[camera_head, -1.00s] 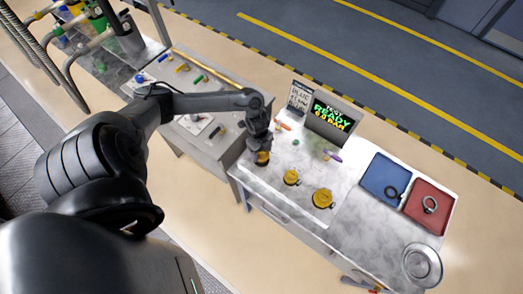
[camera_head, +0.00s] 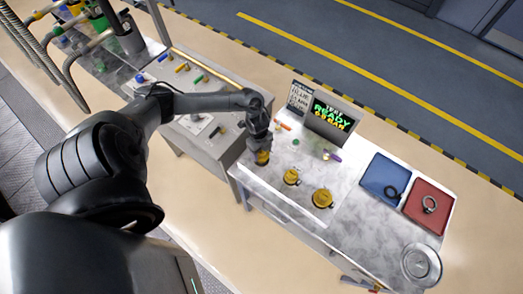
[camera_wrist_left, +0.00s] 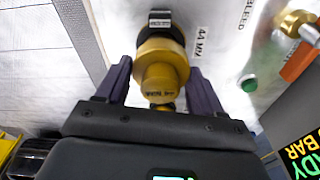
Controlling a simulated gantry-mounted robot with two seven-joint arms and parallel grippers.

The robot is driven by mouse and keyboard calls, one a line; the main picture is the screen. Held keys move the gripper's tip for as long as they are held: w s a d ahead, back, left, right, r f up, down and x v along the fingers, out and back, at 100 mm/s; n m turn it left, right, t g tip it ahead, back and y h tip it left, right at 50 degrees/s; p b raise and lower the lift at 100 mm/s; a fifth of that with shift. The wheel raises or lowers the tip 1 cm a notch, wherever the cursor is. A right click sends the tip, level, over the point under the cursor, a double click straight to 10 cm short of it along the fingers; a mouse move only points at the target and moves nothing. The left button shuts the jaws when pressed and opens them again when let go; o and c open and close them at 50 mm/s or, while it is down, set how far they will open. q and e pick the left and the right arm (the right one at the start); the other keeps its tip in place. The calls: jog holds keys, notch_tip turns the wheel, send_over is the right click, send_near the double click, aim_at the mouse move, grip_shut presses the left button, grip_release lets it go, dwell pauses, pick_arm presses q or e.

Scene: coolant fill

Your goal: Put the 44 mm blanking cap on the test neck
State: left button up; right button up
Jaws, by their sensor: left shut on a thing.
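My left gripper (camera_head: 260,154) is at the left end of the marble-topped bench and points down. In the left wrist view its two dark fingers (camera_wrist_left: 160,75) stand on either side of a yellow, brass-like round cap (camera_wrist_left: 162,72), shut on it. The cap also shows below the gripper in the head view (camera_head: 262,158). A "44 MM" label (camera_wrist_left: 200,40) lies on the bench beside it. The cap and gripper hide the test neck, so I cannot tell how far the cap is seated. My right gripper is not in view.
Two more yellow fittings (camera_head: 291,177) (camera_head: 322,198) stand along the bench to the right. Behind are a "READY" display (camera_head: 331,117) and a small green knob (camera_head: 296,142). A blue tray (camera_head: 375,171) and red tray (camera_head: 423,222) hold rings. A round metal dish (camera_head: 421,264) sits front right.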

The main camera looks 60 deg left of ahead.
pick_arm(q)
jog(key=shift+f+b, duration=0.85)
jog(key=shift+f, duration=0.35)
jog(key=o, duration=1.1)
jog(key=r, duration=0.7)
jog(key=a+r, duration=0.1)
jog(key=r, duration=0.2)
jog(key=shift+s+a+r, duration=0.1)
jog(key=shift+s+r, duration=0.05)
jog(key=shift+r, duration=0.2)
